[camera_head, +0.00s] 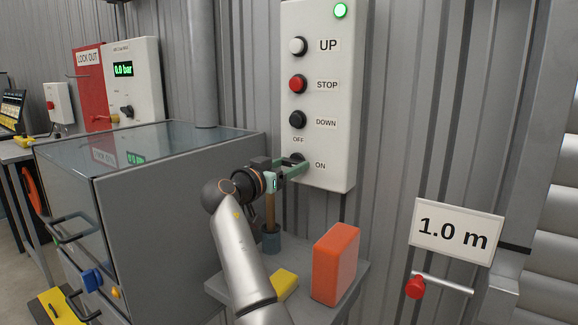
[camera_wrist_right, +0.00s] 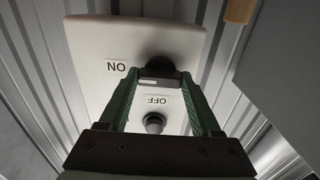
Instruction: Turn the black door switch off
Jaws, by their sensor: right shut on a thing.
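The black door switch (camera_head: 297,157) is a round knob low on the white control box (camera_head: 342,120), with an OFF label above it and an ON label to its right. My right gripper (camera_head: 302,165) reaches it from the lower left with its green fingers at the knob. In the right wrist view the dark switch (camera_wrist_right: 160,66) sits at the fingertips of the right gripper (camera_wrist_right: 160,88), which is shut on its handle. The fingers partly cover the knob in the head view, so its exact turn is hard to tell there. My left gripper is not in view.
UP (camera_head: 298,46), STOP (camera_head: 297,84) and DOWN (camera_head: 297,119) buttons sit above the switch. A green lamp (camera_head: 340,10) is lit. A glass-topped grey cabinet (camera_head: 180,200) stands left of my arm. An orange block (camera_head: 335,264) rests on a small shelf below.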

